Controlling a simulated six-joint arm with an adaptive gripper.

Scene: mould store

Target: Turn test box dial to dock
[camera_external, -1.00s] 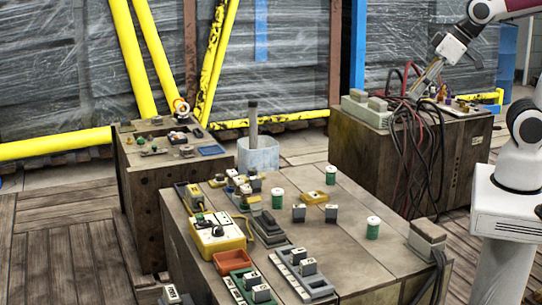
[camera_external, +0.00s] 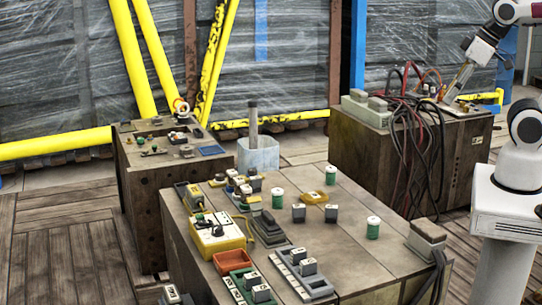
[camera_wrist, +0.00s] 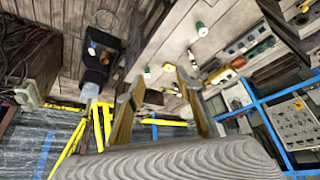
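The test box (camera_external: 217,233) is a yellow case with a pale top panel. It sits at the left side of the near wooden crate. A dark dial shows on its panel, but its marks are too small to read. My gripper (camera_external: 452,92) is far from it, over the right end of the back right crate in the external view. In the wrist view my gripper (camera_wrist: 158,76) has its two fingers wide apart with nothing between them.
The near crate (camera_external: 345,245) also bears green-and-white cylinders, small blocks, an orange tray (camera_external: 232,260) and grey racks. Dark and red cables (camera_external: 410,150) hang over the back right crate (camera_external: 350,155). A clear container (camera_external: 258,155) with a post stands behind the near crate.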

